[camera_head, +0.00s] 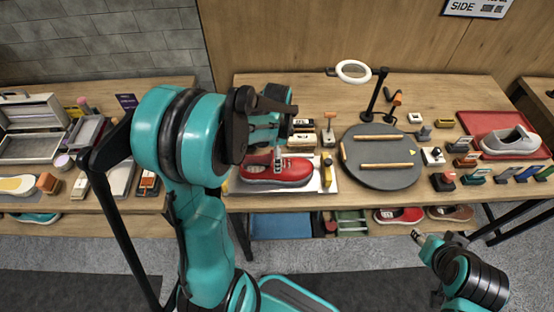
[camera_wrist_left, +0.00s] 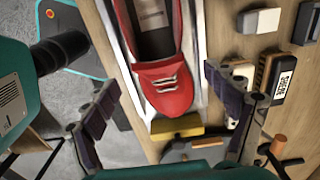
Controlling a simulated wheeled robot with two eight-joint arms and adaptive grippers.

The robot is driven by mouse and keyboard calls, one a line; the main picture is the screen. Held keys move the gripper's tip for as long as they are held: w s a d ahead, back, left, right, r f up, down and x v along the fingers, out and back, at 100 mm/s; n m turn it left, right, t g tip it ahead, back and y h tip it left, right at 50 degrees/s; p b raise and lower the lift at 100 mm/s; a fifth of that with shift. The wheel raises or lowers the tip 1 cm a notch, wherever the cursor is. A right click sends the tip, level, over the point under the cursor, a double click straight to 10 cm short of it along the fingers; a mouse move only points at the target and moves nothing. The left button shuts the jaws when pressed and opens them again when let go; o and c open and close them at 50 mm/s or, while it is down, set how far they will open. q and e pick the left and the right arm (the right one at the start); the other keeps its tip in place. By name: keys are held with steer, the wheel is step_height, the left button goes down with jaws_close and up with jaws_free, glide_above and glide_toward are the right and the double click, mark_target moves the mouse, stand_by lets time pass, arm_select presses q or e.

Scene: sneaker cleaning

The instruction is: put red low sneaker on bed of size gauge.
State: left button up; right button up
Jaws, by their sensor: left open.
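The red low sneaker (camera_head: 275,171) lies on the white bed of the size gauge (camera_head: 331,187), sole down, below my left gripper. In the left wrist view the sneaker (camera_wrist_left: 165,85) lies lengthwise between the pale rails of the gauge (camera_wrist_left: 199,50), its toe toward a yellow block (camera_wrist_left: 176,126). The heel is cut off by the frame edge. My left gripper (camera_wrist_left: 160,80) is open, its fingers apart on both sides of the toe, not closed on it. My right gripper (camera_head: 418,237) is low at the right, away from the sneaker; its jaw state is unclear.
A round dark turntable (camera_head: 382,172) and a ring lamp (camera_head: 353,71) stand right of the gauge. A grey sneaker (camera_head: 510,141) sits on a red tray at far right. Several small brushes and bottles crowd nearby. Another red shoe (camera_head: 399,215) is on the lower shelf.

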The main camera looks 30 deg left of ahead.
arm_select(q)
step_height(320, 180, up, 7)
steer(key=shift+f+p, duration=0.1)
steer(key=shift+p, duration=0.6)
steer(key=s+d+r+n+t, duration=0.7)
steer(key=s+d+n, duration=0.3)
steer(key=s+n, duration=0.1)
steer(key=shift+d+n, duration=0.3)
